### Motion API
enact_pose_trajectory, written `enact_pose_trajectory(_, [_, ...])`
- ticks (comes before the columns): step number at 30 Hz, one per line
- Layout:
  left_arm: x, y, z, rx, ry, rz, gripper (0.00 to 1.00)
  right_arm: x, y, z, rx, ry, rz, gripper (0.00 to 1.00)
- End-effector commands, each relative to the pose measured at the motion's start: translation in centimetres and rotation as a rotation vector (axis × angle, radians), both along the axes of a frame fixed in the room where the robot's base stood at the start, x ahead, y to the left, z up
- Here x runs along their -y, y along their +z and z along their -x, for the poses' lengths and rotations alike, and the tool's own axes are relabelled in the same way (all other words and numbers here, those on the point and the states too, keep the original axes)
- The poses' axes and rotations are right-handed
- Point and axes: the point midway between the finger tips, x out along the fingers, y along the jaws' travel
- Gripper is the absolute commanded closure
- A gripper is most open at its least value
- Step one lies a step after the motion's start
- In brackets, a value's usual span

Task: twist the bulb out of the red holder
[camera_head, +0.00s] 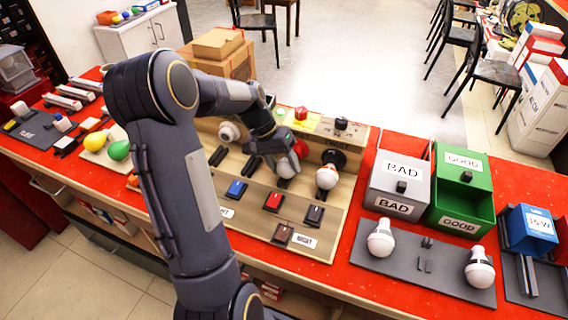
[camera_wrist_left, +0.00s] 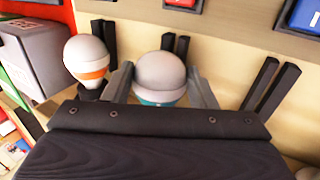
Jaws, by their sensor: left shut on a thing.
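The red holder (camera_head: 300,148) is on the wooden test board, mostly hidden behind my left gripper. A white bulb (camera_head: 287,168) sits at the holder. In the left wrist view the bulb (camera_wrist_left: 161,75) is a white dome with a teal band. My left gripper (camera_head: 284,158) is shut on this bulb, with one grey finger on each side of it in the wrist view (camera_wrist_left: 160,90). The bulb's base and its seat in the holder are hidden. My right gripper is not in view.
A second bulb with an orange band (camera_head: 327,177) is in the black holder (camera_head: 334,158) close on the right. Switches, including a red one (camera_head: 274,201), lie in front. Grey BAD (camera_head: 398,185) and green GOOD (camera_head: 462,190) boxes stand to the right, behind two bulbs on a grey tray (camera_head: 412,272).

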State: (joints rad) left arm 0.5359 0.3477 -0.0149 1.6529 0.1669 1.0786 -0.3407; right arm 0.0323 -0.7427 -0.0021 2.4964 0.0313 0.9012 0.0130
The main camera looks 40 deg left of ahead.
Motion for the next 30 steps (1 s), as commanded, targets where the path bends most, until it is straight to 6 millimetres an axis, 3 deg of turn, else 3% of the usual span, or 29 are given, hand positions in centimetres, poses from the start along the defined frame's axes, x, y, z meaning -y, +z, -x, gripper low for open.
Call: enact_pose_trajectory(30, [0.9,-0.1,3.2,-0.002,0.001,-0.001,0.74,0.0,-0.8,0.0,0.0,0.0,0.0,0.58])
